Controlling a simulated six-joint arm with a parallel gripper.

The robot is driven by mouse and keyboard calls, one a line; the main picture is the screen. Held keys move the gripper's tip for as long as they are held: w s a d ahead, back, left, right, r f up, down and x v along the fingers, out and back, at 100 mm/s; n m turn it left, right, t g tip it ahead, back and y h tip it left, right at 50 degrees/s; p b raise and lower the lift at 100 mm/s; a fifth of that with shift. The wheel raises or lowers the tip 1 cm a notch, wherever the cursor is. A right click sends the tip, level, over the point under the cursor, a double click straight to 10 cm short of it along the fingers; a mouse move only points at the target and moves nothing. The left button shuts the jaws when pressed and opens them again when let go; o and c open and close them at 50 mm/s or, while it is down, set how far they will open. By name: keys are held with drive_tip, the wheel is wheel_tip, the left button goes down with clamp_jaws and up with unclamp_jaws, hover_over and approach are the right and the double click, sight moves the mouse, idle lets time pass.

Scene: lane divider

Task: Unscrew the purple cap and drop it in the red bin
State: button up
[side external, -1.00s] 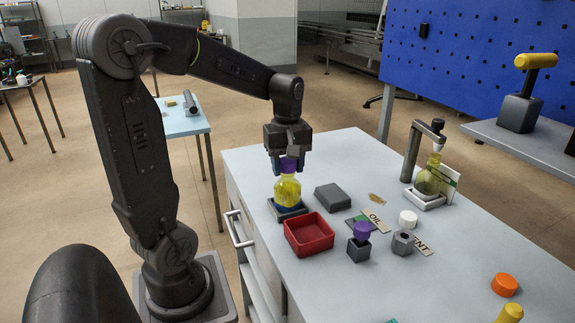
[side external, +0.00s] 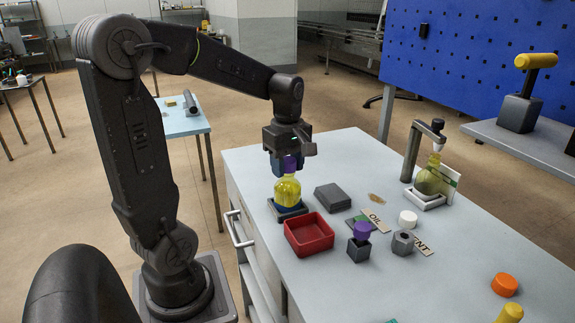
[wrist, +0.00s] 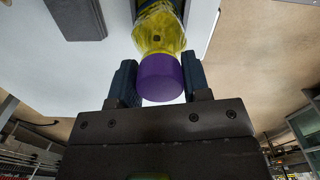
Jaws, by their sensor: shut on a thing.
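A bottle of yellow liquid (side external: 287,191) stands upright on a dark square base (side external: 279,213), and it also shows in the wrist view (wrist: 160,27). Its purple cap (wrist: 160,77) is at the bottle's neck, between my fingers. My gripper (side external: 289,162) is above the bottle, pointing down, shut on this cap. Whether the cap is still threaded on the neck cannot be told. The red bin (side external: 309,238) is an open tray just in front of the bottle, and looks empty. A second purple cap (side external: 362,231) sits on a small dark block to the right of the bin.
A grey block (side external: 332,197) lies behind the bin. A white cap (side external: 408,219), a hex nut (side external: 403,242) and label cards are to the right. A stand with another flask (side external: 429,181) is at the back right. An orange cap (side external: 504,285) lies at the front right.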

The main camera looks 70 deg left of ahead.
drive_tip(key=shift+n, duration=0.9)
drive_tip(key=shift+n, duration=0.9)
drive_tip(key=o, duration=0.6)
drive_tip(key=shift+m, duration=0.9)
